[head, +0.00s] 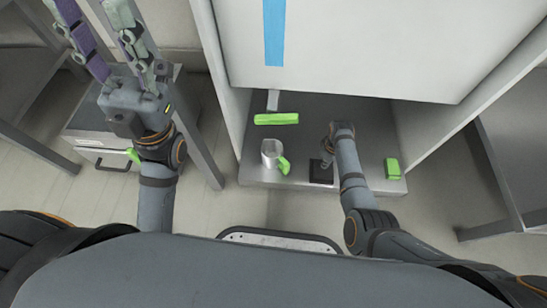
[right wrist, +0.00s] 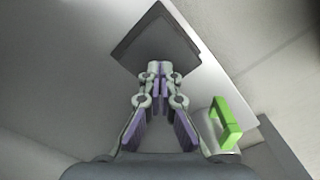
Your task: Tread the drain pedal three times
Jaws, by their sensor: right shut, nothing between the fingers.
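A dark square plate (head: 321,172), which looks like the drain pedal, lies at the front of the grey ledge in the head view. It also shows in the right wrist view (right wrist: 150,42), just beyond my fingertips. My right gripper (right wrist: 159,68) is shut and empty, pointing at the plate's near part; I cannot tell whether it touches. In the head view the right gripper (head: 327,160) is partly hidden by its own wrist. My left gripper (head: 90,10) is open and empty at the upper left, away from the plate.
A metal mug with a green handle (head: 270,152) stands left of the plate. Behind it is a green bar (head: 276,118) on a grey stem. A green block (head: 392,168) sits at the ledge's right. White panels (head: 370,50) enclose the ledge. A grey drawer unit (head: 100,150) stands left.

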